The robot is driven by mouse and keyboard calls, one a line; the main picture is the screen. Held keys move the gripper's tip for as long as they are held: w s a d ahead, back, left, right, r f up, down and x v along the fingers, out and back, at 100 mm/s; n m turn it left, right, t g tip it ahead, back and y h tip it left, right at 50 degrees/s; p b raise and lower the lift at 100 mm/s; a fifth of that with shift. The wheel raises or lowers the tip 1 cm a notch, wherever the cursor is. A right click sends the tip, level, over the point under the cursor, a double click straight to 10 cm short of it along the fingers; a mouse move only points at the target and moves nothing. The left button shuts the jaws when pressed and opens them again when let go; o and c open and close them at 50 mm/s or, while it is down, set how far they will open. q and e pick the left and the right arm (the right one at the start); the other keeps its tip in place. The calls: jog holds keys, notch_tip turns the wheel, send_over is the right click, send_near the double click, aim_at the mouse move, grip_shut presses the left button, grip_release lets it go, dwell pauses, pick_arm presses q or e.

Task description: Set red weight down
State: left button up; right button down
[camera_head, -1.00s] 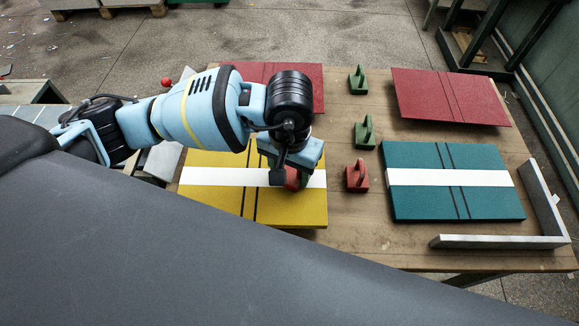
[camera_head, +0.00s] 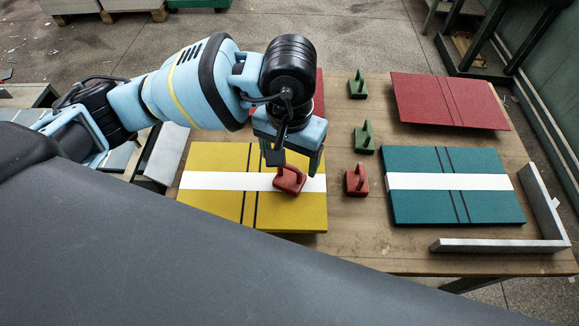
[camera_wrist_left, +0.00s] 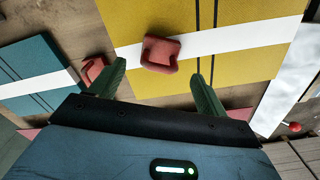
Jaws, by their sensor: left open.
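A red weight (camera_head: 289,180) with a loop handle sits on the white strip of the yellow board (camera_head: 217,212), near its right side. It also shows in the left wrist view (camera_wrist_left: 160,54), ahead of the fingers. My left gripper (camera_head: 291,160) is just above and behind this weight. In the left wrist view its two green fingers (camera_wrist_left: 158,88) are spread wide, with nothing between them. A second red weight (camera_head: 356,180) stands on the table right of the yellow board. My right gripper is not in view.
Two green weights (camera_head: 358,82) (camera_head: 364,137) stand along the middle of the table (camera_head: 345,235). A teal board (camera_head: 420,207) with a white strip and a red board (camera_head: 450,100) lie at the right. A metal corner rail (camera_head: 500,244) edges the front right.

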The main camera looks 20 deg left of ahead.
aim_at(289, 166)
pick_arm(q)
jog(key=shift+r, duration=2.8)
